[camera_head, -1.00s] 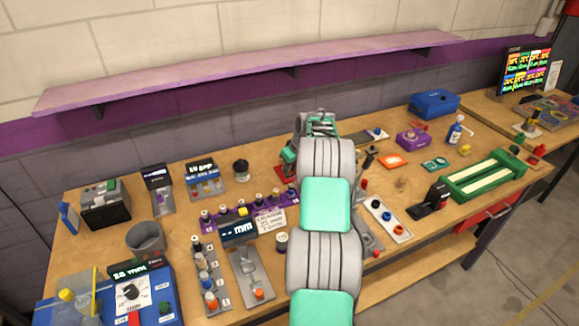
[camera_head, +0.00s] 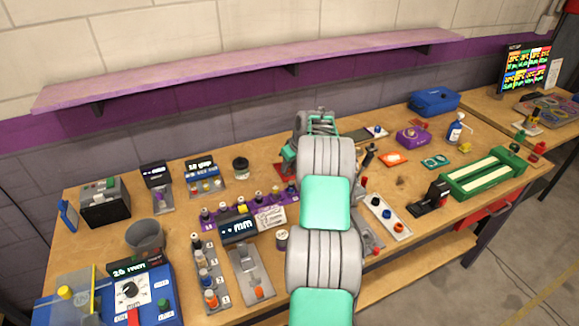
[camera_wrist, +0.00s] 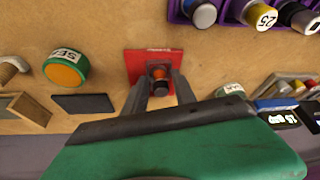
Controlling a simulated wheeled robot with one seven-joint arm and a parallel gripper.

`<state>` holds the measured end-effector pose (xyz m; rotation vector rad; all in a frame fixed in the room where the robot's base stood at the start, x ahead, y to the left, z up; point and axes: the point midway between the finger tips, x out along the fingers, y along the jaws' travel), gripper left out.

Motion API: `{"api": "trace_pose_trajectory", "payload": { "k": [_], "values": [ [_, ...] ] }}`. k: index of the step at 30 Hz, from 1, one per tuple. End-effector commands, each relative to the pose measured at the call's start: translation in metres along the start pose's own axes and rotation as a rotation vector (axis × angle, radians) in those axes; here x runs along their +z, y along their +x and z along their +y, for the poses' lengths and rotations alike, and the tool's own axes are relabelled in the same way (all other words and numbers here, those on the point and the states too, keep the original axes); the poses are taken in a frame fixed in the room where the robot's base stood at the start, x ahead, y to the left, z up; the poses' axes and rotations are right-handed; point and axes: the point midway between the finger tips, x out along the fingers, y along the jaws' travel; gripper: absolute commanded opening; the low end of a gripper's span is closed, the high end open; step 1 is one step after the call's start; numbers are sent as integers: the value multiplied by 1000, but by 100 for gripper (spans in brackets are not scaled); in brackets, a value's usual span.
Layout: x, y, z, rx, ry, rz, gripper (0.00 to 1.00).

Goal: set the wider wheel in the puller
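My gripper (camera_wrist: 161,84) points down over the bench in the wrist view. Its two dark fingers stand apart on either side of a small dark part with an orange end (camera_wrist: 159,73). That part shows in front of a red plate (camera_wrist: 135,62); whether the fingers touch it is not clear. In the head view my arm hides the fingertips, and a red piece (camera_head: 284,158) shows beside the wrist. A pale tray (camera_head: 375,208) to the right holds small dark, blue and orange round parts. I cannot tell which part is the wider wheel or which device is the puller.
A purple rack (camera_wrist: 230,14) with coloured cylinders lies close by at the upper right of the wrist view. A green-and-orange round part (camera_wrist: 66,69) lies left. A green track fixture (camera_head: 485,176) and blue box (camera_head: 435,101) stand right on the bench. A shelf (camera_head: 240,70) runs behind.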

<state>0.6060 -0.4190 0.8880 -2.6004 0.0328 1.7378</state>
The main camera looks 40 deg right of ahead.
Motion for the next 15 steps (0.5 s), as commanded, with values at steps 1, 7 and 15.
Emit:
{"api": "trace_pose_trajectory", "payload": {
  "k": [1,7,15],
  "values": [
    [0,0,0,0,0,0,37],
    [0,0,0,0,0,0,45],
    [0,-14,1,2,0,1,45]
  ]
}}
